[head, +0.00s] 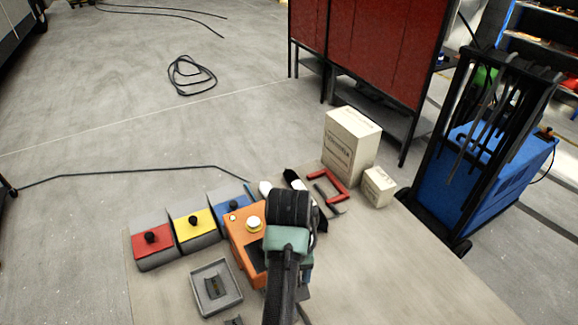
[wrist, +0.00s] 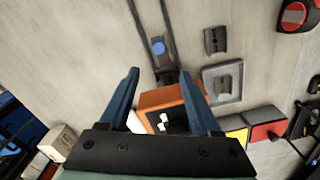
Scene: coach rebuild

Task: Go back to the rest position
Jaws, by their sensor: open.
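My gripper (wrist: 160,74) is open, with its two blue fingers wide apart and nothing held between them. In the wrist view it is above the worktable, with an orange box (wrist: 152,99) showing between and beyond the fingers. In the head view my wrist and arm cover part of that orange box (head: 240,238), which has a pale round button on top. The fingers are mostly hidden there by my wrist. I cannot tell the exact height above the table (head: 400,265).
Red (head: 153,240), yellow (head: 194,222) and blue (head: 228,203) lidded bins stand left of the orange box. A grey tray (head: 233,298) lies in front. Cartons (head: 350,145) and a red bracket (head: 341,187) are at the back. A blue cart (head: 475,160) stands right. The table's right front is clear.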

